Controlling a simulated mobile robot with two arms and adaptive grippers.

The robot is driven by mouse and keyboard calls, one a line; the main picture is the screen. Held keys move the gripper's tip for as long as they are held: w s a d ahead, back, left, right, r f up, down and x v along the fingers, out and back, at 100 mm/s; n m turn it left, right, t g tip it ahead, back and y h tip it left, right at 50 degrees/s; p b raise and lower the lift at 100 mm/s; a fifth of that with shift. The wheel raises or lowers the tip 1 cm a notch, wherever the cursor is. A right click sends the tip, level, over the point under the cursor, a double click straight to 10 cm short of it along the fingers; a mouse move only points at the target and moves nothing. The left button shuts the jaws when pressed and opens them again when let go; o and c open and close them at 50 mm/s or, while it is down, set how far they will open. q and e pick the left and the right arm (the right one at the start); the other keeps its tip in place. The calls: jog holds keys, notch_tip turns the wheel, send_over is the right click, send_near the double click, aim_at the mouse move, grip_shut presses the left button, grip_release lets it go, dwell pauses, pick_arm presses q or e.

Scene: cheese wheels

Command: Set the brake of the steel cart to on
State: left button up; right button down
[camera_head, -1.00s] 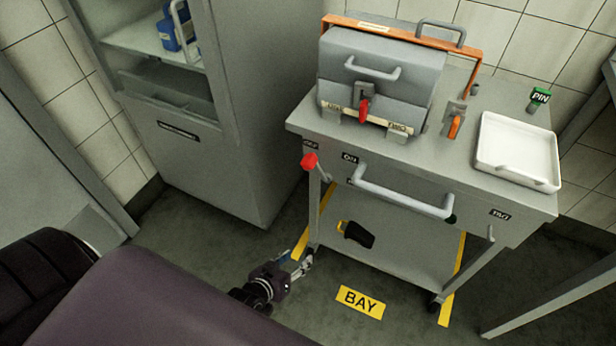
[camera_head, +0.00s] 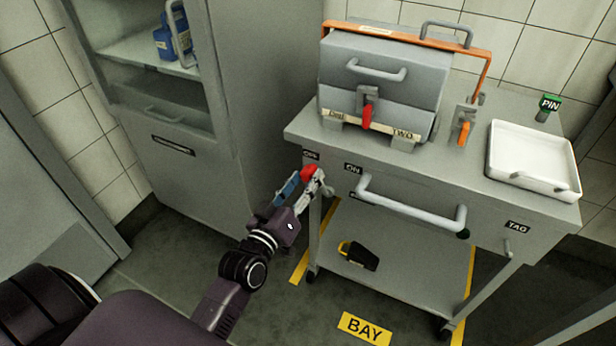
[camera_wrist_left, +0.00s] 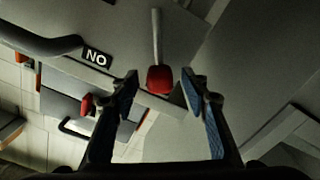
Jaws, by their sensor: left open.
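The steel cart (camera_head: 410,215) stands right of centre in the head view. Its brake lever has a red knob (camera_head: 309,172) at the cart's front left corner, between a dark label at its upper left and the ON label (camera_head: 353,169) at its right. My left gripper (camera_head: 303,184) is open at the knob, its fingers on either side in that view. In the left wrist view the red knob (camera_wrist_left: 159,79) hangs on a grey stem between the open fingertips (camera_wrist_left: 160,85), with gaps on both sides. The ON label (camera_wrist_left: 96,58) appears upside down there. My right gripper is not in view.
A grey cabinet (camera_head: 190,190) stands left of the cart. On the cart top are a grey box (camera_head: 375,80) with an orange bar and a white tray (camera_head: 530,155). A long handle (camera_head: 410,207) projects from the cart front, right of the lever. A yellow-black object (camera_head: 360,255) lies on the lower shelf.

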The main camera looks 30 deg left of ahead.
pick_arm(q)
jog(key=shift+w, duration=0.95)
grip_shut()
